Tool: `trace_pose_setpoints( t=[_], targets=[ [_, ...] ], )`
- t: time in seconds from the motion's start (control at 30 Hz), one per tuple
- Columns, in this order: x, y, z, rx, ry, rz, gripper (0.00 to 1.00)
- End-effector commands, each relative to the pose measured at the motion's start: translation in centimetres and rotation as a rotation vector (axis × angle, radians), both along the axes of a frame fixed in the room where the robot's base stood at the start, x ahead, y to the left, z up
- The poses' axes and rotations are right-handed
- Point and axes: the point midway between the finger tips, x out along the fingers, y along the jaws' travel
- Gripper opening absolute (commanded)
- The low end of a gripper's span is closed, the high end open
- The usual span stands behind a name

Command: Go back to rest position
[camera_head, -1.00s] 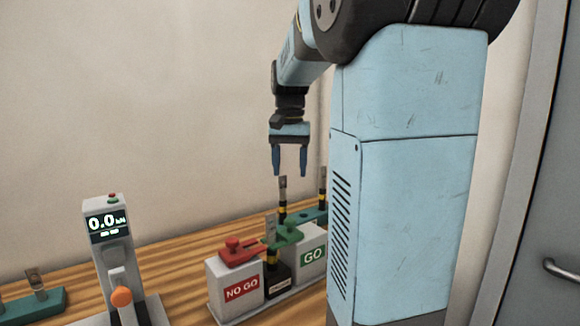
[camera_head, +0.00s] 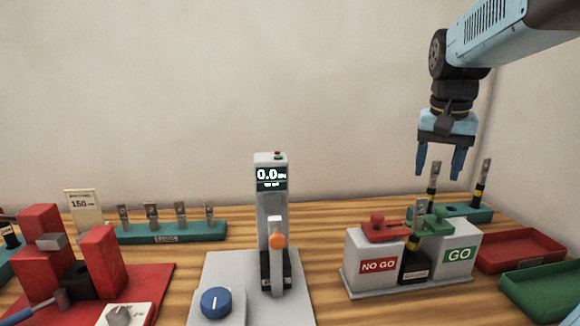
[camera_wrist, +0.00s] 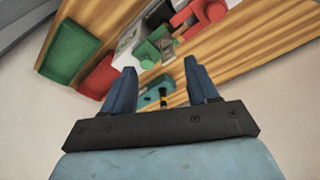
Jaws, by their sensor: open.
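My gripper (camera_head: 438,160) is open, with its two blue fingers pointing down and apart. In the head view it hangs at the right, above the back of the wooden table. Below it, a bushing (camera_head: 434,181) with a metal tab and a yellow band stands upright in a teal rack (camera_head: 460,214). A second bushing (camera_head: 482,180) stands at the rack's right end. In the wrist view nothing is held between the fingers (camera_wrist: 160,85), and the teal rack (camera_wrist: 152,96) shows beyond them.
The NO GO and GO gauge block (camera_head: 380,285) stands in front of the rack. A red tray (camera_head: 520,252) and a green tray (camera_head: 545,290) lie at the right. A grey tester (camera_head: 270,215) reads 0.0 mid-table. A teal rack (camera_head: 170,233) and red fixture (camera_head: 100,260) are at the left.

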Motion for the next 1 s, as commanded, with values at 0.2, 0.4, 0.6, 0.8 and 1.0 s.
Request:
trace_pose_setpoints(
  t=[0.2, 0.4, 0.6, 0.8, 1.0],
  targets=[
    [-4.8, 3.4, -1.8, -0.040, -0.116, 0.167, 0.59],
    [-8.6, 5.3, -4.0, -0.058, -0.219, 0.313, 0.59],
    [-10.8, 6.0, -5.7, -0.063, -0.286, 0.403, 0.59],
    [-11.3, 6.2, -6.2, -0.064, -0.304, 0.427, 0.59],
    [-11.3, 6.2, -6.2, -0.064, -0.304, 0.426, 0.59]
  ],
)
